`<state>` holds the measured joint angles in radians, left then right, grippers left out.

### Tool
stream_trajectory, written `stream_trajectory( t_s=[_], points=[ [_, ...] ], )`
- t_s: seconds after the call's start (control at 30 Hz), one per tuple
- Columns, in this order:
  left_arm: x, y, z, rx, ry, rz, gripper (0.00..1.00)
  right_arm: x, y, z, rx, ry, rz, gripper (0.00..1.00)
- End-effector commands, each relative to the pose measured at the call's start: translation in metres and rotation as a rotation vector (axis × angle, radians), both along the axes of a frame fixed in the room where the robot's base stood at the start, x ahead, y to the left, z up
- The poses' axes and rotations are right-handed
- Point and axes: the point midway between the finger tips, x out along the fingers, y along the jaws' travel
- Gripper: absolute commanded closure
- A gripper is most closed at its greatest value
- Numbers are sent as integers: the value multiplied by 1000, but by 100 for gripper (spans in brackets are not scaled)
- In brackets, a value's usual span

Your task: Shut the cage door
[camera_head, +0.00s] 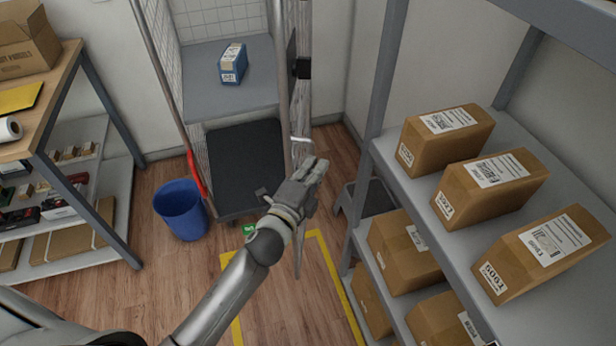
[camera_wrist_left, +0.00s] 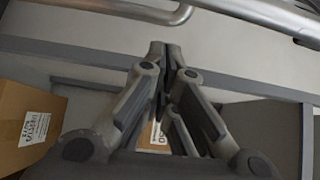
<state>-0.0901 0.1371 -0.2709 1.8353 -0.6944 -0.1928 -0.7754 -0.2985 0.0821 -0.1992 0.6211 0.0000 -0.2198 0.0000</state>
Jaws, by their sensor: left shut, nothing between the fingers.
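The roll cage stands at the back, with a grey-blue shelf (camera_head: 190,90) and wire mesh walls. The cage door (camera_head: 303,112) stands open at the cage's right side and shows nearly edge-on in the head view. A pale bent handle (camera_head: 301,139) sticks out from it. My left gripper (camera_head: 318,168) is shut and empty, just below and right of the handle and in front of the door's lower part. Whether it touches the door I cannot tell. In the left wrist view its fingers (camera_wrist_left: 165,52) meet, and a shiny metal bar (camera_wrist_left: 130,10) crosses above them. My right gripper is out of view.
A blue box (camera_head: 233,64) sits on the cage shelf. A blue bin (camera_head: 182,209) stands left of the cage. A grey rack (camera_head: 385,150) with several brown parcels fills the right, with a dark step stool (camera_head: 372,198) beside it. Yellow-taped floor lies in front.

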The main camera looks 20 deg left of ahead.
Motion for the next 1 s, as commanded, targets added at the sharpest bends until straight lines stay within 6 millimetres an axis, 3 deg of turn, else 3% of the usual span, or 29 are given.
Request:
stream_trajectory(
  t_s=[0.03, 0.23, 1.0],
  points=[
    [-4, 13, 0, 8, 7, 5, 100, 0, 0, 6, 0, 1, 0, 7],
    [-8, 32, -1, 5, 5, 3, 100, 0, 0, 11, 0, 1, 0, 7],
    [-11, 47, -2, 9, 4, -41, 100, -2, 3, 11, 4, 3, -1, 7]
  ],
)
